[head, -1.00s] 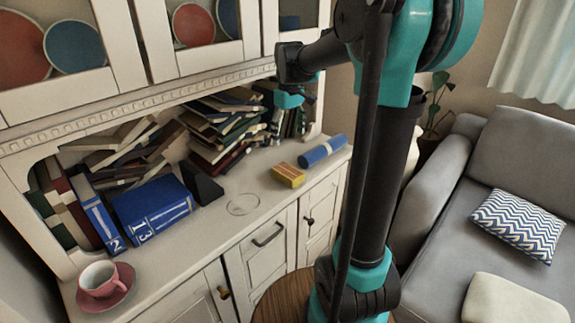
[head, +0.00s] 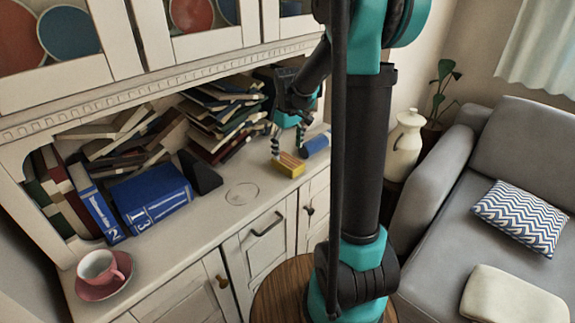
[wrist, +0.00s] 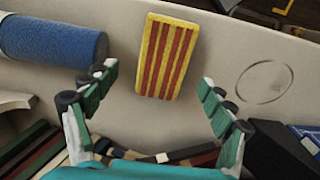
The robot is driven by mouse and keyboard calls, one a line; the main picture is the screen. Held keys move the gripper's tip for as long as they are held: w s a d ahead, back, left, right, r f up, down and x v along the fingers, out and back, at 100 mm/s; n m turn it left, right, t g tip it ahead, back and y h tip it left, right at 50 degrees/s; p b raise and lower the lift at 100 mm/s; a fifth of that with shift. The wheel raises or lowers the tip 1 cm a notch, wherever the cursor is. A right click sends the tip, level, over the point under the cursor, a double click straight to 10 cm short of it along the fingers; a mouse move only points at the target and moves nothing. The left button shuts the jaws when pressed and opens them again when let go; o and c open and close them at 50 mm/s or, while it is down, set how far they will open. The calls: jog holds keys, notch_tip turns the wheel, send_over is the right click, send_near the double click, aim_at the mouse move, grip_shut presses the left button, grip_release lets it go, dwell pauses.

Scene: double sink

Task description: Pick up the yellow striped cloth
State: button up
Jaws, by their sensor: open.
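The yellow striped cloth is a small block-like yellow piece with red stripes (head: 289,164). It lies on the cabinet's counter near the front edge, right of the middle. In the wrist view the striped cloth (wrist: 167,56) lies ahead of and between the fingertips, nearer the top of the picture. My gripper (head: 288,143) is open and empty, above the counter just behind the cloth. In the wrist view my gripper's fingers (wrist: 159,88) stand wide apart, one on each side, and neither seems to touch the cloth.
A blue roll (head: 317,144) lies close to the cloth; it also shows in the wrist view (wrist: 52,42). A clear round outline (head: 242,193) is on the counter. Piled books (head: 222,117), a blue binder (head: 152,196) and a pink cup (head: 99,267) stand further left. The shelf (head: 160,78) overhangs behind.

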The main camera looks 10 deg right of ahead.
aim_at(288, 160)
jog(key=shift+s+a+f, duration=0.1)
jog(key=shift+f, duration=1.2)
jog(key=shift+s+f, duration=0.1)
jog(key=shift+f, duration=1.2)
jog(key=shift+c, duration=0.3)
jog(key=c, duration=1)
jog(key=shift+r, duration=0.1)
notch_tip(288, 160, up, 20)
jog(key=shift+f, duration=0.1)
